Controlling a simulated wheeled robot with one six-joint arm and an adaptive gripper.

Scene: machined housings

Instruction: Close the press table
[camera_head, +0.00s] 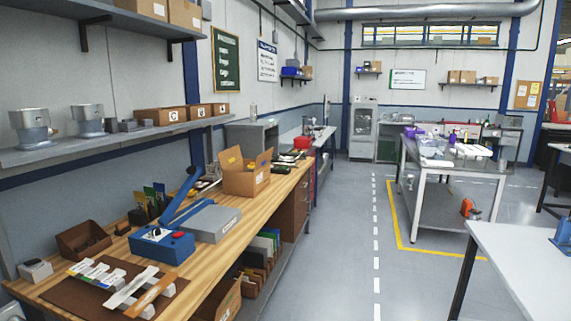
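A blue press-like device (165,246) with a red knob sits on the wooden workbench at lower left. A grey flat block (212,223) lies right behind it. My gripper is not in view.
A brown mat (90,302) with labelled strips lies in front of the device. An open cardboard box (246,180) stands behind it. A metal-legged table (480,178) and a white table (525,265) stand to the right. The grey floor (345,240) between is clear.

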